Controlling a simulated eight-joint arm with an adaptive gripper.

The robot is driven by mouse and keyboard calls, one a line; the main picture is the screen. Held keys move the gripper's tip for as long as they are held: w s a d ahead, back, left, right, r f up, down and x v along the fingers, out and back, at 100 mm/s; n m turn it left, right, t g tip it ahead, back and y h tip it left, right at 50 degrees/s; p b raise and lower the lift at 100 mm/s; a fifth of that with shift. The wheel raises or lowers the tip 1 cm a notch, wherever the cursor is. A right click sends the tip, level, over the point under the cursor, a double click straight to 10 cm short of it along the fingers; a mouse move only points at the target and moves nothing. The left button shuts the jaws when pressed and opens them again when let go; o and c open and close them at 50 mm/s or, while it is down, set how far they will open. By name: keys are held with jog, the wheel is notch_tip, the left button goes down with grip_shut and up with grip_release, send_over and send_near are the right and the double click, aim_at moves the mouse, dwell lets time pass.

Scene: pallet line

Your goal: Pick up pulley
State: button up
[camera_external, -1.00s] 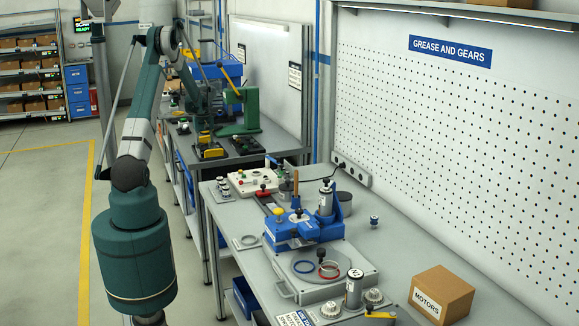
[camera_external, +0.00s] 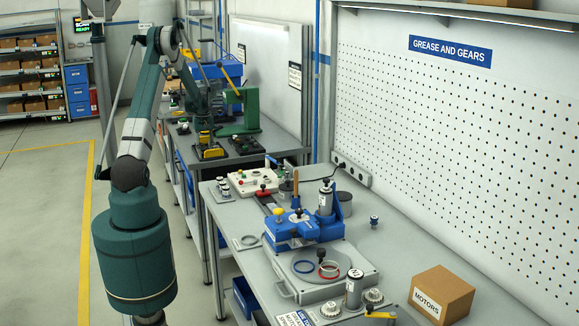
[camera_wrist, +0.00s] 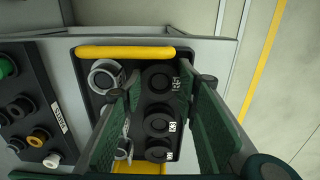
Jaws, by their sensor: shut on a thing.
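In the wrist view, the two green fingers of my gripper (camera_wrist: 158,88) stand on either side of a column of black round pulleys (camera_wrist: 158,122) with small white number labels. The fingers are shut on a black pulley (camera_wrist: 160,80) between their tips; how firmly each finger touches it is hard to see. The pulleys are over a dark tray (camera_wrist: 88,72) with yellow handles (camera_wrist: 125,53). In the external view, my gripper (camera_external: 206,138) is small and partly hidden at the tray on the far bench.
Light grey ring-like parts (camera_wrist: 104,76) sit in the tray left of the fingers. A green press-like stand (camera_external: 240,108) stands beside the arm. The near bench holds a blue fixture (camera_external: 290,230) and a cardboard box (camera_external: 441,294).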

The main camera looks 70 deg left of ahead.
jog(key=shift+r, duration=0.15)
notch_tip(320, 180, up, 10)
dwell(0.6)
dwell(0.9)
jog(key=w+d+m+p, duration=0.1)
jog(key=w+d+m, duration=0.8)
jog(key=w+d, duration=1.7)
jog(key=w+d+m, duration=0.3)
jog(key=w+d, duration=0.2)
jog(key=d, duration=0.6)
jog(key=w+d+r+m, duration=0.1)
jog(key=w+d+m, duration=0.2)
jog(key=d, duration=0.8)
jog(key=w+d+m, duration=0.3)
jog(key=w+d, duration=0.4)
jog(key=d, duration=0.4)
jog(key=shift+d+r+p, duration=0.3)
jog(key=shift+d+p, duration=0.1)
